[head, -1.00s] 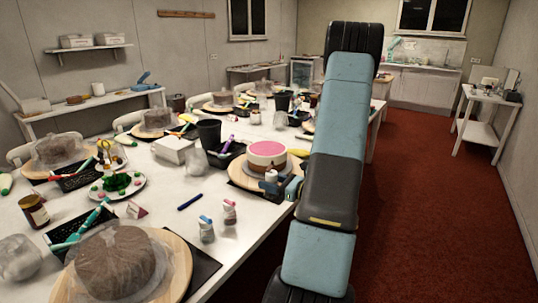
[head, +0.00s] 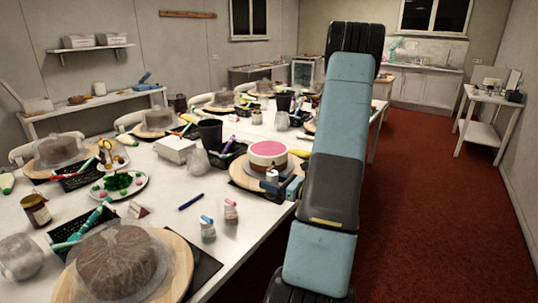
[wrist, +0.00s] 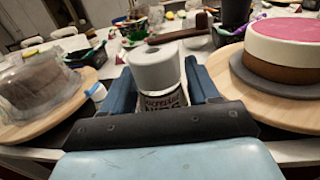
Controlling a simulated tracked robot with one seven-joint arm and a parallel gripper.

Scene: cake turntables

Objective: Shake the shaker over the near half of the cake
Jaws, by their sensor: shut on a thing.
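The cake (head: 268,150) has a flat pink top, a white upper band and a brown lower band. It sits on a grey board on a round wooden turntable (head: 240,176). In the wrist view the cake (wrist: 288,45) is at the upper right. My gripper (wrist: 160,84) is shut on the shaker (wrist: 155,66), which has a pale grey-white cap and a label with dark lettering. The shaker looks upright, left of the cake and apart from it. In the head view my gripper (head: 284,187) and the shaker (head: 271,176) are at the cake's near side. The shaker's lower part is hidden.
A bag-covered cake (head: 118,262) stands at the near left. A black bin (head: 210,133) and a tray of tools (head: 229,158) are behind the turntable. Red carpet is clear at right.

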